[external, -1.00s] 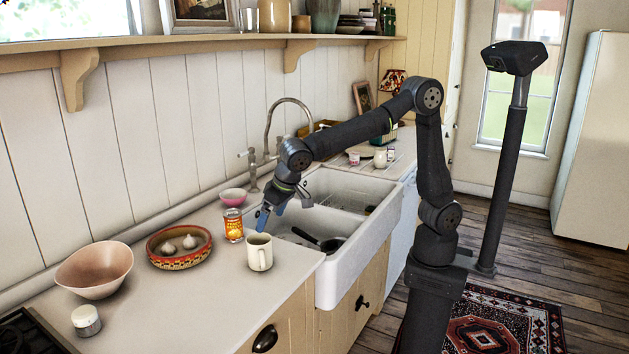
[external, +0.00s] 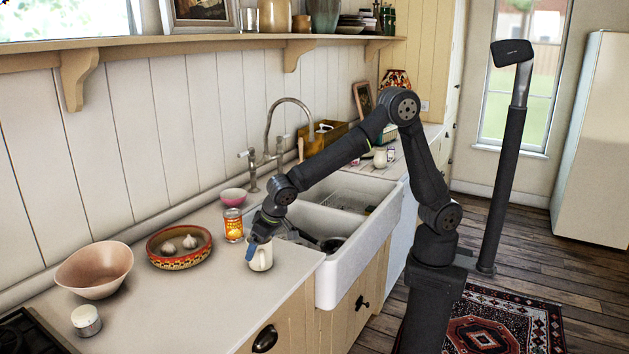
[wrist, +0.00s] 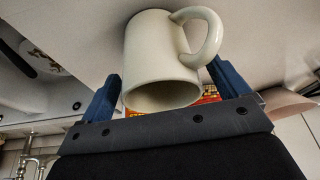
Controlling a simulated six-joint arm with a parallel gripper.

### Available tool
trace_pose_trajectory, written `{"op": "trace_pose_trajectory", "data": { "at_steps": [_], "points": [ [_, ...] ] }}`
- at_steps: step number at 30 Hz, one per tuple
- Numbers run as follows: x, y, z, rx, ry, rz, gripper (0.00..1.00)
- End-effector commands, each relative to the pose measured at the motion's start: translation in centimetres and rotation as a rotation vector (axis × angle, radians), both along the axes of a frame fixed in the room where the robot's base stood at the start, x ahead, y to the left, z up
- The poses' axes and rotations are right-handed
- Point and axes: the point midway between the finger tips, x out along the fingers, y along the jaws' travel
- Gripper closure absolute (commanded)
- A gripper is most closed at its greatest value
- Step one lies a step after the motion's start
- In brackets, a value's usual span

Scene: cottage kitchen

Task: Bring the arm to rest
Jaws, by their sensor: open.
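My gripper (external: 253,247) is low over the counter at the left side of the cream mug (external: 263,260). In the wrist view my gripper (wrist: 164,70) is open, with one blue finger on each side of the mug (wrist: 160,55). The mug's handle points to the right there. I cannot tell whether either finger touches it. In the external view the mug stands upright on the counter, its upper left partly hidden by the gripper. My arm reaches across the front of the sink.
An orange-labelled can (external: 233,225) stands close behind the gripper. A patterned bowl with garlic (external: 179,260), a pink bowl (external: 95,271) and a small white-lidded jar (external: 86,321) are to the left. The white sink (external: 345,262) is to the right.

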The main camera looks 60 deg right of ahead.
Motion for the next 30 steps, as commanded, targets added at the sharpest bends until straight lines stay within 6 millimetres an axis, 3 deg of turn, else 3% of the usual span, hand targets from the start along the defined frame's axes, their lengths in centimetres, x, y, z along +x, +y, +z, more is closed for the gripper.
{"op": "trace_pose_trajectory", "data": {
  "at_steps": [2,3,7,15,25,30],
  "points": [
    [0.3,0.0,-1.0,0.000,0.000,0.000,0.08],
    [0.3,0.1,0.2,0.004,-0.004,0.000,0.08],
    [0.3,0.1,1.7,0.003,-0.001,-0.001,0.08],
    [0.3,0.0,2.7,0.001,0.001,0.000,0.08],
    [0.2,0.0,2.3,0.000,0.002,0.000,0.08],
    [0.2,0.0,0.2,-0.003,0.004,-0.001,0.08]
  ]
}}
